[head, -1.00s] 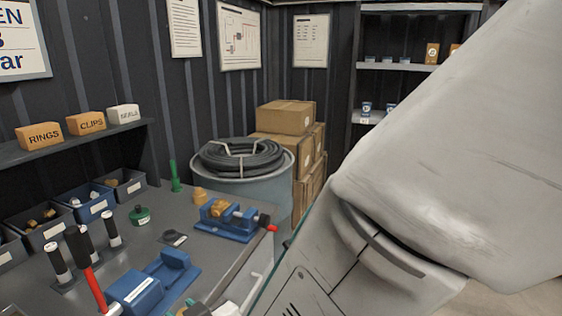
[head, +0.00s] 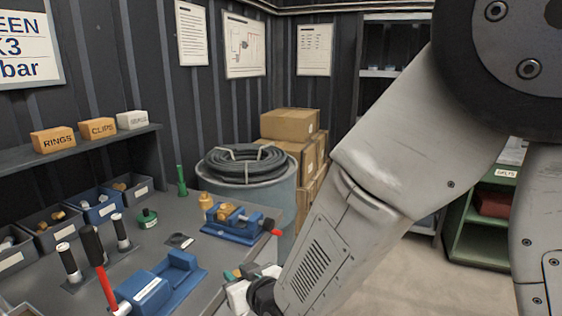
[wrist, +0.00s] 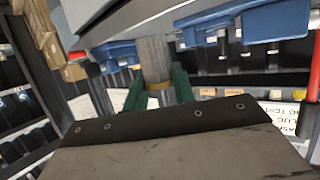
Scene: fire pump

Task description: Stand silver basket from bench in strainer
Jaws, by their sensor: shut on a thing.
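In the wrist view, the green fingers of my gripper (wrist: 158,92) are shut on the silver basket (wrist: 151,60), a grey mesh-like cylinder with a brass-coloured band at the end between the fingers. The basket points away from the gripper, beside the bench edge. In the head view my gripper (head: 240,276) is low, at the bench's right front edge, partly hidden by my own arm, and the basket cannot be made out there. I cannot identify the strainer in either view.
The bench (head: 185,212) carries a blue vise (head: 235,222) with brass parts, a blue block (head: 160,285), a red-handled tool (head: 106,290) and several bins. A drum with coiled hose (head: 245,170) stands behind. Floor at right (head: 430,270) is clear.

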